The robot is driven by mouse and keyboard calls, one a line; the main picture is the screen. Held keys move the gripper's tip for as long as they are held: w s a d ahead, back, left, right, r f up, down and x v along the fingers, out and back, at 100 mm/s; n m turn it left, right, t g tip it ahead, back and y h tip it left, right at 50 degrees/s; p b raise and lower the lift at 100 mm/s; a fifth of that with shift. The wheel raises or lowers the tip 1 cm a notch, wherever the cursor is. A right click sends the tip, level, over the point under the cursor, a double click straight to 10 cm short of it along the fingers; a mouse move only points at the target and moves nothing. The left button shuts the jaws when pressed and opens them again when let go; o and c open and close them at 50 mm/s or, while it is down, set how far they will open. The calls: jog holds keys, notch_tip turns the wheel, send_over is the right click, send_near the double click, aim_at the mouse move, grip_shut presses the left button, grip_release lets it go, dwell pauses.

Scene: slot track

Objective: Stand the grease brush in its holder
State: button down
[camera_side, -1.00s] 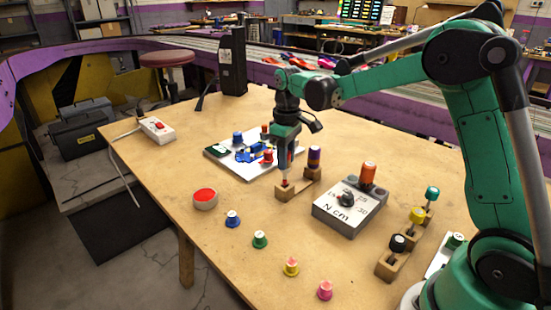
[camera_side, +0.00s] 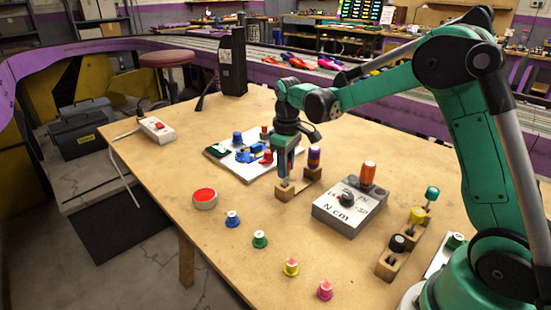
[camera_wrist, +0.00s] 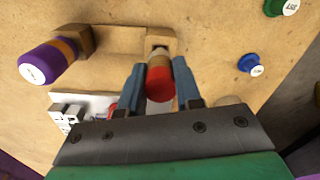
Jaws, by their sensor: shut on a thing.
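My gripper (camera_wrist: 158,68) is shut on the grease brush (camera_wrist: 159,84), whose red end and tan shaft show between the two blue-grey fingers in the wrist view. The wooden holder (camera_wrist: 119,40) has two raised blocks joined by a lower strip. The brush's far end lies over or in the dark opening of the right block; how deep it sits is hidden. The other block carries a purple and orange handle (camera_wrist: 58,55). In the side view, my gripper (camera_side: 286,177) stands upright over the near end of the holder (camera_side: 300,188), with the brush largely hidden.
A grey torque box (camera_side: 345,213) with an orange handle stands right of the holder. A white board (camera_side: 232,163) with blue and red parts lies behind left. A red-topped round tin (camera_side: 205,198) and several coloured knobs (camera_side: 260,239) stand in front.

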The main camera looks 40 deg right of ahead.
jog(key=shift+f, duration=0.25)
jog(key=shift+f, duration=0.35)
jog(key=shift+f, duration=0.1)
jog(key=c, duration=0.5)
grip_release()
